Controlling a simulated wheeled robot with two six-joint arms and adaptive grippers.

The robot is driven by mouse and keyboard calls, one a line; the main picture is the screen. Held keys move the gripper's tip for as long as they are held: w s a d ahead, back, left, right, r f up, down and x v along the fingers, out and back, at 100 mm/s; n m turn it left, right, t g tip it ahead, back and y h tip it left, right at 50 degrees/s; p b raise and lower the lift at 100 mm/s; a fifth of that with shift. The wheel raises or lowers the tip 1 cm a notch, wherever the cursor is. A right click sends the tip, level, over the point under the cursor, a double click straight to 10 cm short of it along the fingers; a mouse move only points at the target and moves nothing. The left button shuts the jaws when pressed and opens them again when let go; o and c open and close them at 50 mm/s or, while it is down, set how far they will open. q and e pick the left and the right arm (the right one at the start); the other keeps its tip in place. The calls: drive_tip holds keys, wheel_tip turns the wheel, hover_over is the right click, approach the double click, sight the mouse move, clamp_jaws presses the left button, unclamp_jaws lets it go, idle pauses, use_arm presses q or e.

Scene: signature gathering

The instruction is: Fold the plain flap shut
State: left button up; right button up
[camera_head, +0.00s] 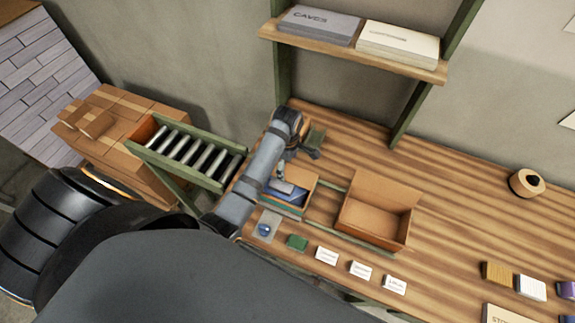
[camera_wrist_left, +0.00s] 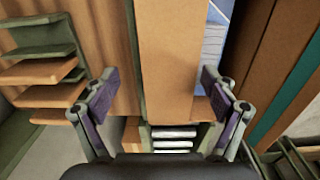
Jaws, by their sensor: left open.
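A small cardboard box (camera_head: 311,181) with blue contents (camera_head: 290,196) stands on the wooden table in the head view. My left gripper (camera_head: 284,184) is over this box, and my arm covers part of it. In the left wrist view a plain cardboard panel (camera_wrist_left: 172,70), which looks like the plain flap, runs between the spread fingers of the open left gripper (camera_wrist_left: 158,76). Blue contents (camera_wrist_left: 214,42) show beside the panel. I cannot tell whether a finger touches it. My right gripper is not in view.
An open, empty cardboard box (camera_head: 378,212) stands to the right. A green-framed roller conveyor (camera_head: 186,155) and cartons (camera_head: 120,128) are at the left. The table's right middle is mostly clear.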

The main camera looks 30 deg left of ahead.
sight(287, 169)
use_arm(q)
wheel_tip(287, 169, up, 7)
drive_tip(key=shift+f, duration=0.1)
idle(0.6)
